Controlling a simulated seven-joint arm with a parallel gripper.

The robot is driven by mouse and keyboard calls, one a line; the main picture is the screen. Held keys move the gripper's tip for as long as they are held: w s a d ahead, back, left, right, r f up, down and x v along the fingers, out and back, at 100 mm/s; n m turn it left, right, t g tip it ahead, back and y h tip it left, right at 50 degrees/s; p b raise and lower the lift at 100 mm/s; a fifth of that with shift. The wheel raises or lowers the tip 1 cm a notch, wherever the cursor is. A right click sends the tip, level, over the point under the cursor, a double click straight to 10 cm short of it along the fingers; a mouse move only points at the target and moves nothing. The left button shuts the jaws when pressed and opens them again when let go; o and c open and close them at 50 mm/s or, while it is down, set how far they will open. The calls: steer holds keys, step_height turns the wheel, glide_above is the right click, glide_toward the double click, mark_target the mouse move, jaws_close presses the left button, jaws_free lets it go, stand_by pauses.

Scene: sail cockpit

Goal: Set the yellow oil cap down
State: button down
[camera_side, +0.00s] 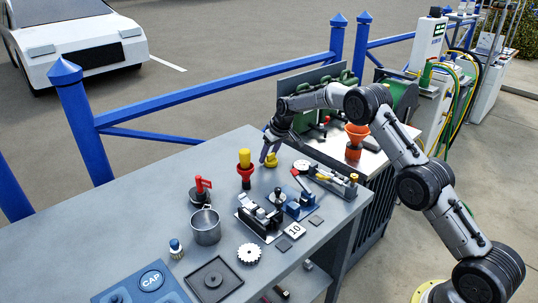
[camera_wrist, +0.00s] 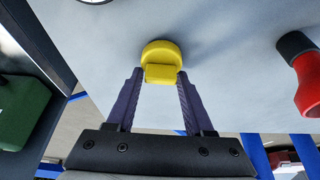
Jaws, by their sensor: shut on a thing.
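The yellow oil cap (camera_side: 271,163) is at the back edge area of the grey workbench (camera_side: 150,215), at or just above its top. I cannot tell whether it touches. My gripper (camera_side: 268,156) reaches down to it from the back right. In the wrist view my gripper (camera_wrist: 160,76) is shut on the yellow oil cap (camera_wrist: 161,56), which sits between the purple fingertips, with its shadow on the bench beside it. A blue tray marked CAP (camera_side: 152,279) lies at the front left of the bench.
A red and yellow stand-like piece (camera_side: 245,170) is close to the left of my gripper. A metal mug (camera_side: 206,227), a clamp fixture (camera_side: 262,215), a white gear (camera_side: 249,253) and a black square tray (camera_side: 213,280) crowd the bench. Its left part is clear.

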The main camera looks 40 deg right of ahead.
steer(key=shift+f, duration=0.15)
steer(key=shift+c, duration=1.4)
jaws_free()
steer(key=s+a+r, duration=0.2)
steer(key=s+r, duration=0.5)
steer(key=r, duration=0.3)
steer(key=s+a+r, duration=0.2)
steer(key=s+r, duration=0.5)
steer(key=r, duration=0.4)
steer(key=s+a+r, duration=0.2)
steer(key=s+r, duration=0.1)
steer(key=s, duration=0.4)
steer(key=s+a+r, duration=0.2)
steer(key=s+a, duration=0.1)
steer(key=s, duration=0.4)
steer(key=s+a+f, duration=0.1)
steer(key=s+f, duration=0.1)
steer(key=s, duration=0.9)
steer(key=s+a+f+t, duration=0.1)
steer(key=s+f, duration=0.2)
steer(key=s, duration=0.8)
steer(key=shift+s+a+f, duration=0.25)
